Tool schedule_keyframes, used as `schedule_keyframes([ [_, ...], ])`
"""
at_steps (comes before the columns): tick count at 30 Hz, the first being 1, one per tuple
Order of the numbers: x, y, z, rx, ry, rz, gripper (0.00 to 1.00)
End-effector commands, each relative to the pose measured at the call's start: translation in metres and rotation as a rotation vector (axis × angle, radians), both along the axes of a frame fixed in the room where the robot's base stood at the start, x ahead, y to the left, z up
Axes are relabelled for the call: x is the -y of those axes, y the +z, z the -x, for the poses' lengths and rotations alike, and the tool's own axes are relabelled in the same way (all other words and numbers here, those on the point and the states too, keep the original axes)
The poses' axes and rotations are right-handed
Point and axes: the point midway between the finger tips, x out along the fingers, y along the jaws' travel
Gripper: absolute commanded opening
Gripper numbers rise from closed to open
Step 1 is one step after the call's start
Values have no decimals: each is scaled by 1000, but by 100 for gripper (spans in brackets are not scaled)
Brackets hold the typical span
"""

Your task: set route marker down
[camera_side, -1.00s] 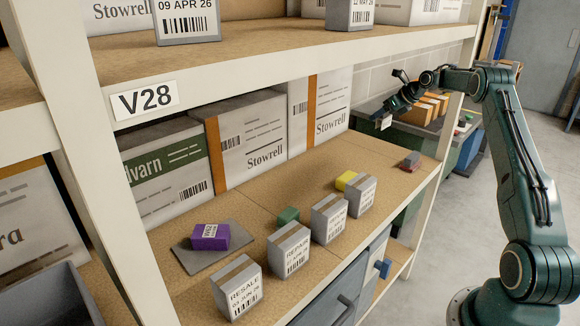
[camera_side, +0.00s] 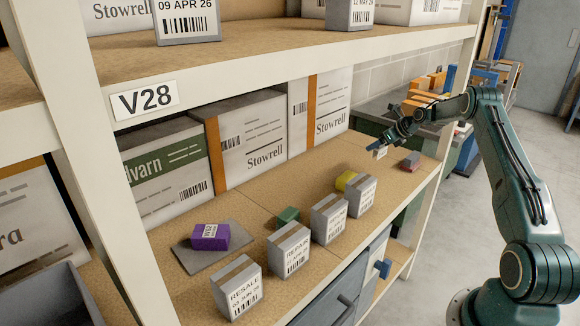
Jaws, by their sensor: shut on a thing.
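My gripper (camera_side: 384,146) is at the far right end of the shelf, above the shelf board (camera_side: 320,173). It is shut on a small whitish piece with a darker top, the route marker (camera_side: 380,152), seen small and partly covered by the fingers. The marker hangs apart from the board. Several grey labelled boxes stand along the front edge: one reads RESALE (camera_side: 237,287), one REPAIR (camera_side: 289,250); another (camera_side: 328,219) and one more (camera_side: 361,195) stand farther along.
A purple labelled block (camera_side: 210,237) lies on a grey mat (camera_side: 205,261) at the left. A green block (camera_side: 288,216) and a yellow block (camera_side: 346,180) sit behind the grey boxes. Large cartons (camera_side: 250,142) line the back. The upper shelf (camera_side: 290,55) overhangs the board.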

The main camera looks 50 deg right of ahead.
Motion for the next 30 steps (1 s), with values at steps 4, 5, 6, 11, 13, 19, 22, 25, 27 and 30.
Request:
schedule_keyframes([
  [4,0,-25,0,0,1,-1,37],
  [5,0,-29,0,-1,1,-1,37],
  [6,0,-32,0,0,1,-1,37],
  [11,0,-39,-1,2,1,1,37],
  [13,0,-40,-1,2,1,1,37],
  [19,0,-47,0,0,1,-1,37],
  [22,0,-57,0,-1,1,-1,37],
  [25,0,-70,0,-1,0,-1,37],
  [27,0,-77,0,0,0,-1,37],
  [30,0,-82,0,1,1,1,37],
])
